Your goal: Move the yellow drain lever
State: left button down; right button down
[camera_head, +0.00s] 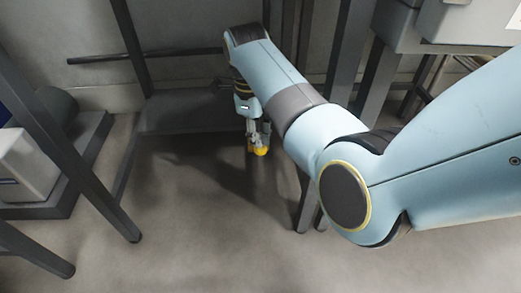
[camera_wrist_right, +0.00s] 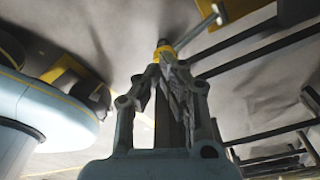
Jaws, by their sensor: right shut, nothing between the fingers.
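A small yellow piece (camera_head: 261,151), which looks like the drain lever's yellow part, shows right at the tips of my right gripper (camera_head: 257,141) in the head view. In the right wrist view a yellow piece (camera_wrist_right: 164,48) sits just beyond the fingertips of my right gripper (camera_wrist_right: 167,66). A thin grey rod (camera_wrist_right: 196,31) runs from near it to the upper right and ends in a crosspiece. The right gripper is shut with nothing held. I cannot tell whether its tips touch the yellow piece. The lever's base is hidden. My left gripper is not in view.
Dark metal frame posts stand left (camera_head: 84,165) and right (camera_head: 305,200) of the gripper. A dark horizontal bar (camera_head: 100,59) is behind, before a pale wall. A pale box (camera_head: 25,165) is at the left. The front floor (camera_head: 190,235) is clear.

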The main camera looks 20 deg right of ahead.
dwell(0.3)
jog(key=shift+f, duration=0.15)
notch_tip(320, 180, down, 4)
jog(key=shift+r+b, duration=0.25)
jog(key=shift+b, duration=0.4)
jog(key=shift+w+a+r, duration=0.15)
jog(key=shift+r, duration=0.1)
jog(key=shift+w+a+r, duration=0.2)
jog(key=shift+w+a, duration=0.25)
jog(key=shift+w, duration=0.05)
jog(key=shift+w+a+r, duration=0.2)
jog(key=shift+w+a, duration=0.25)
jog(key=shift+r, duration=0.1)
notch_tip(320, 180, up, 12)
jog(key=shift+w+a, duration=0.4)
jog(key=shift+w, duration=0.05)
